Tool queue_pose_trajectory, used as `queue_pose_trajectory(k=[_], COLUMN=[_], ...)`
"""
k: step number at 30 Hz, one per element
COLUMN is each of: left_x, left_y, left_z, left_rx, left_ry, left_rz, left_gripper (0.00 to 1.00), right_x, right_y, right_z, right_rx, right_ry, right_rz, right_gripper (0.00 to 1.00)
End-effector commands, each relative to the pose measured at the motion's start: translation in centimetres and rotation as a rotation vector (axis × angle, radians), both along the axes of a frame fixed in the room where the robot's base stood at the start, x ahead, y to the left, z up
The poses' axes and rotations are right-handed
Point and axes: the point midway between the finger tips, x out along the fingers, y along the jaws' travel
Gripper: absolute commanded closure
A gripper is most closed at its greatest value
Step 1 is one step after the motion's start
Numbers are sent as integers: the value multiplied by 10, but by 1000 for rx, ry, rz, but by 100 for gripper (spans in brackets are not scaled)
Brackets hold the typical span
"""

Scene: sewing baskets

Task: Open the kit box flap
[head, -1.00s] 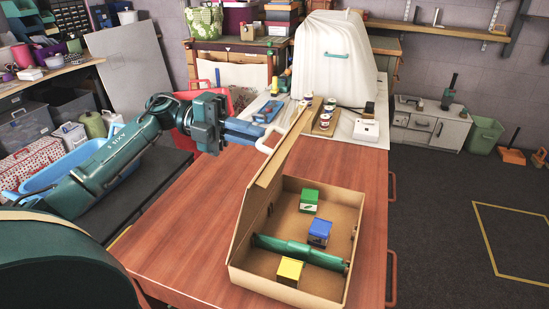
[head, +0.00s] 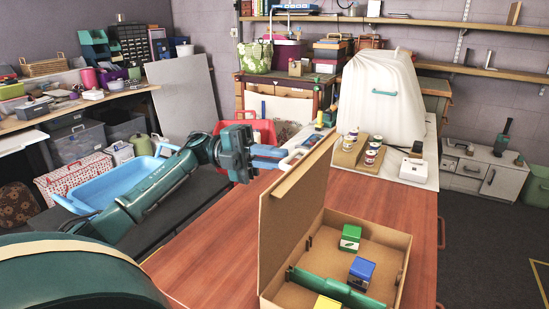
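The kit box (head: 392,240) is a brown cardboard box on the red-brown table. Its flap (head: 295,205) stands raised along the box's left side, so the inside is open to view. A pale handle (head: 292,158) sits on the flap's outer side near its top edge. My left gripper (head: 274,158) is at this handle, its blue fingers closed around it as far as I can see. Inside the box are a green block (head: 350,238), a blue block (head: 361,272), a yellow block (head: 327,303) and a green bar (head: 338,288).
Several small jars (head: 372,150) stand on a wooden rack behind the box, beside a white device (head: 414,170). A white-covered shape (head: 385,90) stands at the table's back. A blue tub (head: 105,190) is at left. The table left of the box is clear.

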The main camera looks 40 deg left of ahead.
Motion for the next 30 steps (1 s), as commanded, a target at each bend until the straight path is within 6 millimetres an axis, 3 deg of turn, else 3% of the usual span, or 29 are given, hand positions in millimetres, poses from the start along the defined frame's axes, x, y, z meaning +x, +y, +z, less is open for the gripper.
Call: queue_pose_trajectory(k=[8,17,23,30], left_x=[0,0,-5,-14], left_y=[0,4,34,89], left_z=[0,-1,-6,-13], left_rx=[0,1,2,0], left_ry=[0,1,2,0], left_rz=[0,2,5,5], left_gripper=[67,67,67,67], right_x=[0,0,0,2], right_y=[0,0,0,2], right_z=[0,-1,-5,-12], right_rx=[0,0,-7,-21], right_ry=[1,1,2,6], right_rz=[1,0,3,13], right_gripper=[64,64,64,64])
